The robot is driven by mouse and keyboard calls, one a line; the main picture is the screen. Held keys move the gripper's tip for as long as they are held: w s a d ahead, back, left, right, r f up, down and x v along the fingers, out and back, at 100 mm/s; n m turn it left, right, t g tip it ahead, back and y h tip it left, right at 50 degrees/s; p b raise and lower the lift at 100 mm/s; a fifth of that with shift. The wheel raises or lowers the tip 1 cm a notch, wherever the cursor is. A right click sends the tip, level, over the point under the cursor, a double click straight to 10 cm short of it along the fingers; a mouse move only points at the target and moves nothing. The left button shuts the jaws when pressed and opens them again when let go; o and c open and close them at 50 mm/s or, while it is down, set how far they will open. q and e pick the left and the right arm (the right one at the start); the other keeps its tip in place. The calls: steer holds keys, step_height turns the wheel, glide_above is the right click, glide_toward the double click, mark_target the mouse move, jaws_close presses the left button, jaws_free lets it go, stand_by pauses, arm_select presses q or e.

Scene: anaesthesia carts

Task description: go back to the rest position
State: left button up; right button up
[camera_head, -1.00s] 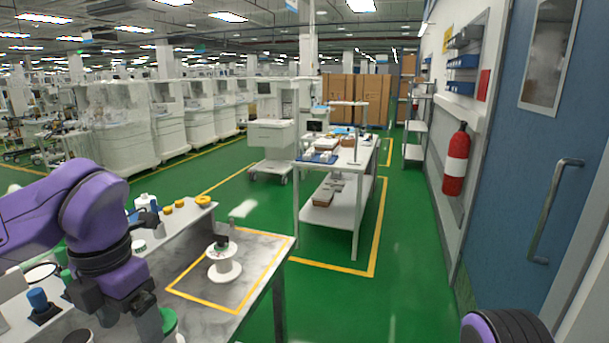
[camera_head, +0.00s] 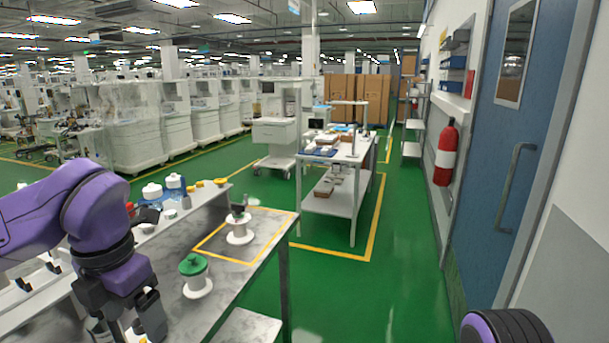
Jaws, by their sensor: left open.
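My left gripper (camera_head: 126,326) hangs at the lower left of the head view, over the near part of the grey workbench (camera_head: 262,232). Its jaws are open, and no object shows between them. A white spool with a green top (camera_head: 196,276) stands on the bench to the right of the gripper, apart from it. A second white spool with a dark piece on top (camera_head: 239,228) stands inside the yellow taped square farther along the bench. Of my right arm only a purple and black part shows at the bottom right; its gripper is out of view.
White jars (camera_head: 152,191) and yellow caps (camera_head: 221,182) stand at the bench's back edge. A white table (camera_head: 338,158) stands beyond on open green floor. A blue door (camera_head: 511,150) and a fire extinguisher (camera_head: 445,153) line the right wall.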

arm_select(q)
steer(key=w+a+f+m+t+y, duration=0.1)
steer(key=w+f+m+t+y, duration=0.3)
steer(key=w+f, duration=0.4)
step_height(320, 180, down, 17)
steer(key=w+d+m+t, duration=0.1)
steer(key=d+m+t, duration=0.2)
steer(key=m, duration=0.5)
steer(key=s+a+f+m+g+h, duration=0.2)
steer(key=s+f+m, duration=0.8)
steer(key=s+f, duration=0.7)
steer(key=s+a+f+m+g+y, duration=0.1)
steer(key=s+a+f+m+g, duration=0.1)
steer(key=s+a, duration=0.3)
steer(key=s+f+m, duration=0.1)
steer(key=s, duration=0.3)
steer(key=shift+s+a, duration=0.15)
steer(key=shift+s, duration=0.1)
